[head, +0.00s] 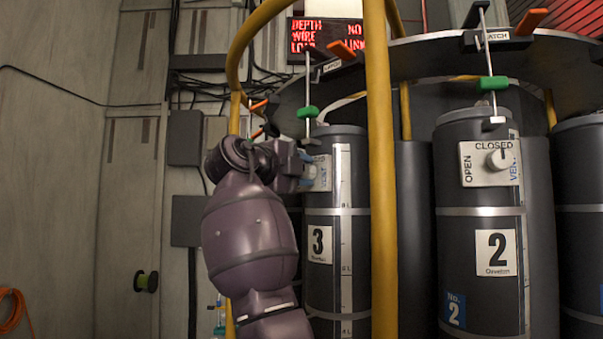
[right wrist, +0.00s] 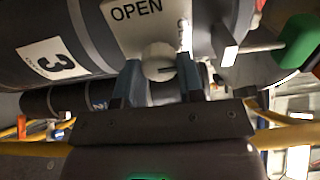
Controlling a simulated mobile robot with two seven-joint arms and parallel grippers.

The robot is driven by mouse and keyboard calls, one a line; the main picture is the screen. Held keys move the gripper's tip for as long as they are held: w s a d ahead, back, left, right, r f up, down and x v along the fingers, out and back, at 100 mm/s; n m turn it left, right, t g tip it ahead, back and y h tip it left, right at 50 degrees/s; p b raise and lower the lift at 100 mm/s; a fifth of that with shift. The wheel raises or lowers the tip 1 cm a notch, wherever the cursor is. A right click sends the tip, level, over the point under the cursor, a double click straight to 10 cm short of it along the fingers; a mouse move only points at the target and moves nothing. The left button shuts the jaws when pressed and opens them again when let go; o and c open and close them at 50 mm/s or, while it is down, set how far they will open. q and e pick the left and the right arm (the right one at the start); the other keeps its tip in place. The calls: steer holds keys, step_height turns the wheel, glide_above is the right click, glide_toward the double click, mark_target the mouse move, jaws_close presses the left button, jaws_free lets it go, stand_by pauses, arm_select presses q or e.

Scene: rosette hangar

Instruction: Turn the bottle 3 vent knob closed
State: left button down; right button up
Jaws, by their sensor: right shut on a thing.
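Bottle 3 (head: 322,272) is a dark cylinder with a "3" label, standing behind a yellow post. Its vent plate (right wrist: 120,28) reads OPEN, with part of CLOSED showing at right in the right wrist view. My right gripper (head: 305,170) is at the vent plate and hides most of it in the head view. In the right wrist view, my right gripper (right wrist: 158,80) is shut on the round white vent knob (right wrist: 156,62), one blue finger on each side. The knob's dark mark points right, towards the CLOSED side. My left gripper is out of view.
A yellow post (head: 382,200) stands just right of bottle 3. Bottle 2 (head: 485,240), with its own vent knob (head: 499,159), is further right. A latch rod with a green grip (head: 308,112) hangs above bottle 3. Wall boxes (head: 186,138) and cables are at left.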

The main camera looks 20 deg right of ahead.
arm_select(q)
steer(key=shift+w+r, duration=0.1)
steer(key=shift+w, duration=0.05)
arm_select(e)
steer(key=o, duration=0.9)
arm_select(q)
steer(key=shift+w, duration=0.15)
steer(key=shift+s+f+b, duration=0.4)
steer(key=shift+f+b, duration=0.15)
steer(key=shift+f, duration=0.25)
arm_select(e)
steer(key=v, duration=1)
steer(key=shift+s+a+r, duration=0.1)
steer(key=shift+s+a, duration=0.1)
steer(key=shift+a, duration=0.15)
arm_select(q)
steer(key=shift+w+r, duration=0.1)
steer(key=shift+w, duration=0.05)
